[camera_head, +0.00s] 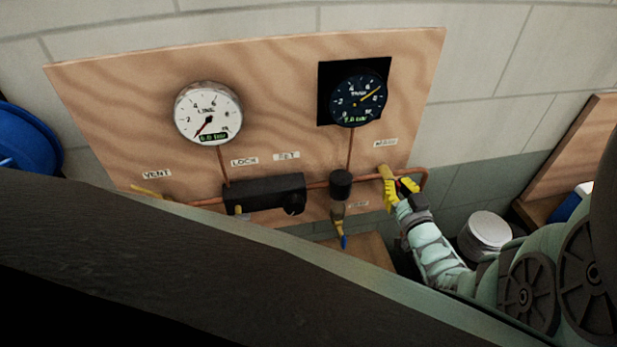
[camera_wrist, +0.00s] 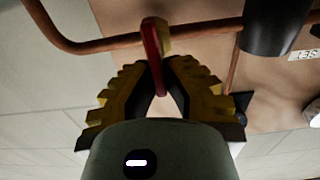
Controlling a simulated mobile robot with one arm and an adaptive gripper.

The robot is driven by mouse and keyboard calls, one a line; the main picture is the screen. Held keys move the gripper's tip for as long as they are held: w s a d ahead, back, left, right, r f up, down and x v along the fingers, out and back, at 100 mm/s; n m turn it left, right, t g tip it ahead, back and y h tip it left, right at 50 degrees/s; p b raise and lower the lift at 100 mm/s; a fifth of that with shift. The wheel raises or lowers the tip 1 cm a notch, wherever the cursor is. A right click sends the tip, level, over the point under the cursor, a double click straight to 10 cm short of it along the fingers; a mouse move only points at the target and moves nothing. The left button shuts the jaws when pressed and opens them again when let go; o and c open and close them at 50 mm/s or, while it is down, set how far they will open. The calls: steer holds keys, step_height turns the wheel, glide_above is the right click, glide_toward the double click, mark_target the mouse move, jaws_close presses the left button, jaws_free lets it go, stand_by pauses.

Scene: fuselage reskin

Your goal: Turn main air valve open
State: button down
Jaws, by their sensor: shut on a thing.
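The main air valve is a small brass-coloured fitting (camera_head: 384,172) on the copper pipe, below the MAIN label (camera_head: 385,143) at the board's right side. In the wrist view its red lever (camera_wrist: 153,45) stands out from the pipe, between the fingertips. My gripper (camera_head: 403,190) has yellow fingers and reaches the valve from the lower right. In the wrist view my gripper (camera_wrist: 158,75) is shut on the red lever's end. The lever is largely hidden by the fingers in the head view.
The white LINE gauge (camera_head: 208,113) reads 0.0 bar; the dark TANK gauge (camera_head: 358,98) reads about 7 bar. The copper pipe (camera_wrist: 110,44) runs behind the lever. A black regulator block (camera_head: 263,194) and a black-capped filter (camera_head: 341,185) sit left. A white bucket (camera_head: 486,233) stands right.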

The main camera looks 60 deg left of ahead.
steer(key=shift+f, duration=0.15)
steer(key=shift+s+n+b, duration=0.1)
steer(key=shift+n+b, duration=0.2)
steer(key=shift+b, duration=0.1)
steer(key=n+b, duration=0.3)
steer(key=shift+s+a+f+n, duration=0.2)
steer(key=shift+s+f+n, duration=0.1)
steer(key=n+b, duration=0.1)
steer(key=b, duration=0.1)
steer(key=n+b, duration=0.4)
steer(key=shift+s+a+f, duration=0.15)
steer(key=shift+s+f, duration=0.15)
steer(key=shift+s, duration=0.05)
steer(key=n+b, duration=0.4)
steer(key=shift+s+a+f+n+b, duration=0.1)
steer(key=shift+s+f+n+b, duration=0.05)
steer(key=shift+f+n+b, duration=0.2)
steer(key=n+b, duration=0.3)
steer(key=shift+n+b, duration=0.45)
